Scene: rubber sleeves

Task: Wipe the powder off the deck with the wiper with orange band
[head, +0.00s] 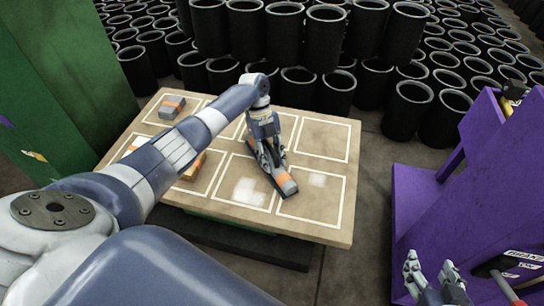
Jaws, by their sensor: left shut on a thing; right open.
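The deck (320,228) is a pale wooden board marked with white outlined rectangles. My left gripper (270,162) is shut on the wiper with orange band (288,187), a long grey block whose near end sticks out past the fingers over the front part of the deck. I cannot tell whether its underside touches the deck. My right gripper (432,276) is open and empty at the lower right, off the deck.
A grey block with an orange stripe (172,107) lies at the deck's far left. An orange-brown block (195,166) is partly hidden by my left arm. Black sleeves (325,40) stand behind the deck. A purple structure (440,215) stands right, a green panel (70,75) left.

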